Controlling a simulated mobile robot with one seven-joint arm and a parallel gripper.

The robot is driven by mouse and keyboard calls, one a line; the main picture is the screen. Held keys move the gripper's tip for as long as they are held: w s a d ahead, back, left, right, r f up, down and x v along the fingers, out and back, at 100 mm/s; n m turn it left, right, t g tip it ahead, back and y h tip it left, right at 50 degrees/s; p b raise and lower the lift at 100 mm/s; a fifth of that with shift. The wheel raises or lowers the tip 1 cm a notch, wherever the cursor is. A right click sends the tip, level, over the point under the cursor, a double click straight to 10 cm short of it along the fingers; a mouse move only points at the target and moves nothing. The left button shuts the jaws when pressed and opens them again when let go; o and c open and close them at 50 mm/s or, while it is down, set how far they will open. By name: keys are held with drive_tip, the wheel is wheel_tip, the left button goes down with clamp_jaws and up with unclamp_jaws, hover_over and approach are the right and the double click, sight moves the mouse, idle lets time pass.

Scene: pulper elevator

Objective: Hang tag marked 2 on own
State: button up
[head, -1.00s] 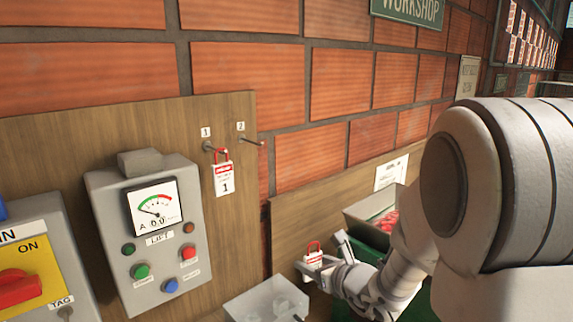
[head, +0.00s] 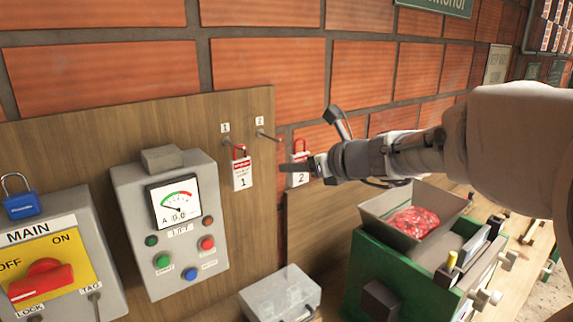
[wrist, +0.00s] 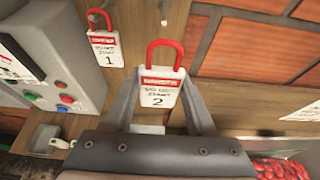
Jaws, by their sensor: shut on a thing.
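The tag marked 2 (wrist: 158,92) is white with a red header and a red loop on top. My gripper (wrist: 160,105) is shut on it and holds it upright, loop upward. In the head view the tag (head: 298,176) is at my gripper (head: 308,169), just right of and below the peg labelled 2 (head: 268,136). That peg is bare and sticks out of the wooden board. The tag marked 1 (head: 242,174) hangs by its red loop on the peg labelled 1 (head: 236,147). In the wrist view a peg shows just above the held tag's loop.
A grey control box with a meter (head: 172,225) is left of the pegs. A main switch box (head: 55,270) and blue padlock (head: 22,204) are farther left. A green machine with a red-filled hopper (head: 415,220) stands at right.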

drive_tip(key=r+x, duration=0.1)
drive_tip(key=x, duration=0.7)
drive_tip(key=shift+w+a+r, duration=0.2)
drive_tip(key=shift+w+a, duration=0.15)
drive_tip(key=shift+w, duration=0.2)
idle(0.3)
idle(0.6)
drive_tip(key=o, duration=1.4)
